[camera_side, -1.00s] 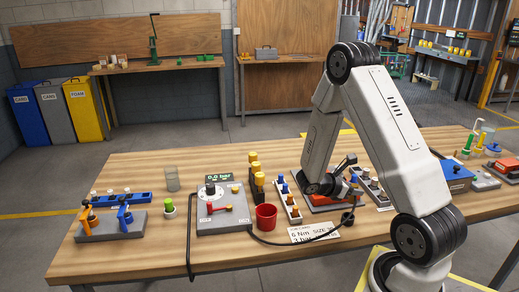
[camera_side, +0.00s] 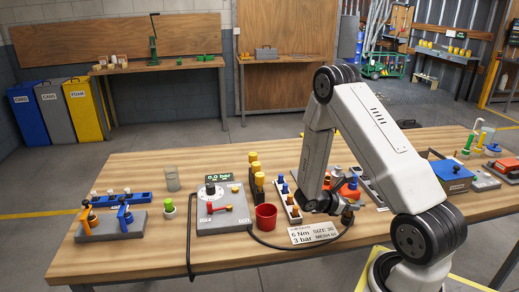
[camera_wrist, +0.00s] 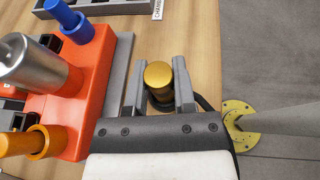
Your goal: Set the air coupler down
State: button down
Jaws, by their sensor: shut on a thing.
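The air coupler (camera_wrist: 158,78) is a brass-capped cylinder between the two jaw fingers in the wrist view. My gripper (camera_wrist: 159,95) is shut on it, with a finger against each side. In the side view my gripper (camera_side: 341,207) is low at the table's front edge, and the brass coupler (camera_side: 348,216) shows at its tip. A black hose (camera_side: 300,246) runs from the coupler to the grey gauge box. The coupler's lower end is hidden, so I cannot tell whether it touches the table.
An orange block (camera_wrist: 85,85) with a silver cylinder (camera_wrist: 32,64) and coloured knobs stands close left of my gripper in the wrist view. A printed card (camera_side: 314,234), a red cup (camera_side: 266,217) and the gauge box (camera_side: 222,207) lie to the left in the side view.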

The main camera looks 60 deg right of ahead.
jog(key=shift+f, duration=0.9)
jog(key=shift+f, duration=0.1)
jog(key=shift+c, duration=2.2)
grip_release()
jog(key=v, duration=1.2)
jog(key=w+a+r+m+t+y, duration=0.1)
jog(key=a+r+m+t+y, duration=0.3)
jog(key=a, duration=0.6)
jog(key=w+a+r+m+t+y, duration=0.1)
jog(key=a+r+m+t+y, duration=0.3)
jog(key=a, duration=0.7)
jog(key=m+t+y, duration=0.2)
jog(key=shift+w+m+y, duration=0.35)
jog(key=shift+m+y, duration=0.05)
